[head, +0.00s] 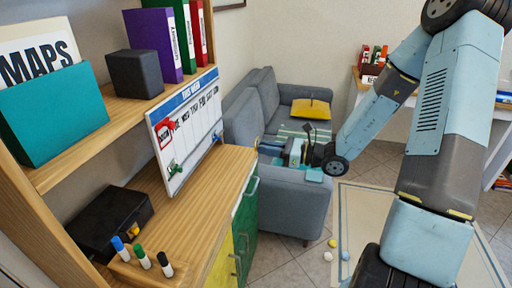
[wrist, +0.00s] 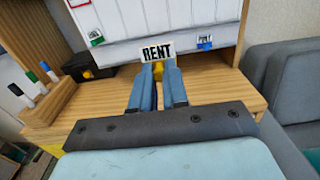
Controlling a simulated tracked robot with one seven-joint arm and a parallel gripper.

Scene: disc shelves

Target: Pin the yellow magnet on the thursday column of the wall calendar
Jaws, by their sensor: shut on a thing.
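My gripper (wrist: 158,78) is shut on the yellow magnet (wrist: 158,68), which shows between the fingertips. A white card reading RENT (wrist: 157,50) stands up just beyond the magnet. In the head view my gripper (head: 281,147) is in front of the sofa, right of the wall calendar and apart from it. The white calendar (head: 198,125) has a blue header and a row of day names; the thursday label is too small to read surely. The calendar's lower part (wrist: 130,20) also shows ahead in the wrist view.
On the calendar are a red magnet (head: 168,125) and a green one (head: 174,168) in the head view, and a blue one (wrist: 205,42) in the wrist view. A wooden cabinet top (head: 190,205) lies below, with a black box (head: 100,222) and marker holder (head: 140,272).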

